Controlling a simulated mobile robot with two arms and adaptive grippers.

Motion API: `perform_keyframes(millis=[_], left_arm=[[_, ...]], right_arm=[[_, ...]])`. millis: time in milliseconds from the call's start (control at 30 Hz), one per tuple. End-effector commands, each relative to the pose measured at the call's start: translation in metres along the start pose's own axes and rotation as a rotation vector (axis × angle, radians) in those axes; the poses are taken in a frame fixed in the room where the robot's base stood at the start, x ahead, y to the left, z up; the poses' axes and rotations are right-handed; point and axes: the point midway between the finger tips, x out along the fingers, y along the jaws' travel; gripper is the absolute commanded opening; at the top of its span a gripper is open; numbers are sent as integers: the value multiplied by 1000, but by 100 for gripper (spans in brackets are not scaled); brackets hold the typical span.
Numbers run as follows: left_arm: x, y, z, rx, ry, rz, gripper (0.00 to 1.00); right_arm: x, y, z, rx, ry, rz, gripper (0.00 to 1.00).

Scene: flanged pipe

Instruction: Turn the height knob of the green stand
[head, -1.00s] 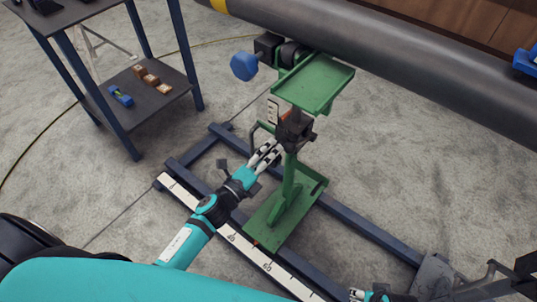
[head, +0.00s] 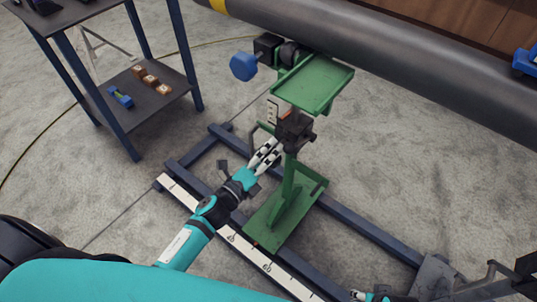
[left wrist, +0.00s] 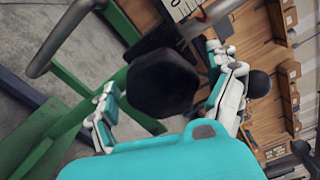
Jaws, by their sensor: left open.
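The green stand (head: 287,195) stands upright with a flat green tray (head: 316,84) on top. A dark block (head: 296,131) sits on its post below the tray. My left gripper (head: 268,155) is open, its fingertips close to the near left side of that block. In the left wrist view a black rounded knob (left wrist: 163,82) shows between the two spread fingers of my left gripper (left wrist: 168,98). The fingers look apart from the knob; the depth between them is hard to tell. My right gripper (head: 370,296) shows only in part at the bottom edge.
A large grey pipe (head: 400,62) runs above and behind the stand. A blue knob (head: 243,66) sticks out left of the tray. Dark blue floor rails (head: 365,230) and a white scale strip (head: 235,240) lie around the base. A shelf table (head: 150,103) stands at left.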

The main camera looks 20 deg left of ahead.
Motion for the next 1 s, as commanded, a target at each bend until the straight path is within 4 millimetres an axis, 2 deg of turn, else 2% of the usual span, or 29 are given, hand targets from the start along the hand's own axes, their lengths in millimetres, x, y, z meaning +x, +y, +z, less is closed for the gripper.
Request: perform_keyframes(millis=[133, 267, 500, 700, 833, 1000], left_arm=[[-2, 0, 0, 0, -1, 0, 89], [-17, 1, 0, -1, 0, 2, 89], [-68, 1, -1, -1, 0, 4, 89], [-103, 1, 0, -1, 0, 3, 89], [-116, 1, 0, -1, 0, 2, 89], [-120, 0, 0, 0, 1, -1, 89]], right_arm=[[1, 1, -2, -4, 3, 2, 58], [0, 1, -2, -3, 3, 1, 58], [0, 0, -2, -1, 3, 1, 58], [0, 0, -2, -1, 3, 0, 58], [0, 0, -2, 0, 3, 0, 58], [0, 0, -2, 0, 3, 0, 58]])
